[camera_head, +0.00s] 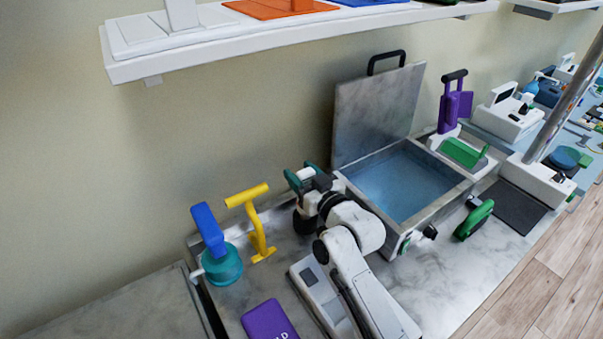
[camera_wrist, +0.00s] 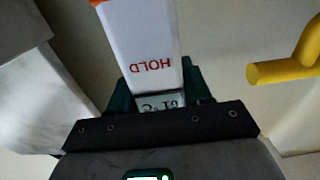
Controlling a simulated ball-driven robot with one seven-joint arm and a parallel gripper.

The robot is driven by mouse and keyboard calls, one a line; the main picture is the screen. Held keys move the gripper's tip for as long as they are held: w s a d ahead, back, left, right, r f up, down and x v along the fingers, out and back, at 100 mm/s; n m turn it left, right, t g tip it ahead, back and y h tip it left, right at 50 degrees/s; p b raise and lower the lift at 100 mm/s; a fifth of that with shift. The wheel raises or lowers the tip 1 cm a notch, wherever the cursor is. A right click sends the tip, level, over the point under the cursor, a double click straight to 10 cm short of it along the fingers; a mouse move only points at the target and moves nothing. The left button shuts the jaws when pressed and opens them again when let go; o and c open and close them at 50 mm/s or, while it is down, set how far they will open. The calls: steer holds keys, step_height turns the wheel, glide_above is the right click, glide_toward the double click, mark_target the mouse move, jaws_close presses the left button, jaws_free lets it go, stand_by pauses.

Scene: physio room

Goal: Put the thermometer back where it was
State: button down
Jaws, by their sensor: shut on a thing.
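The thermometer (camera_wrist: 142,45) is white with an orange end, the word HOLD and a small display (camera_wrist: 160,103). In the wrist view it lies between the teal fingers of my gripper (camera_wrist: 157,84), which is shut on it. In the head view my gripper (camera_head: 308,178) is beside the left wall of the open water bath (camera_head: 432,205), near the raised lid. The thermometer cannot be made out there.
A yellow handled tool (camera_head: 257,220) and a blue-topped teal bottle (camera_head: 219,260) stand left of my arm. A purple pack (camera_head: 270,322) lies in front. The grey lid (camera_head: 375,115) stands up behind the bath. A white shelf (camera_head: 280,38) hangs above.

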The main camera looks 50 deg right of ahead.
steer(key=shift+f+b, duration=0.55)
steer(key=shift+f, duration=0.05)
steer(key=shift+c, duration=2.1)
jaws_free()
steer(key=b+v, duration=0.2)
steer(key=v, duration=0.8)
steer(key=shift+s, duration=0.4)
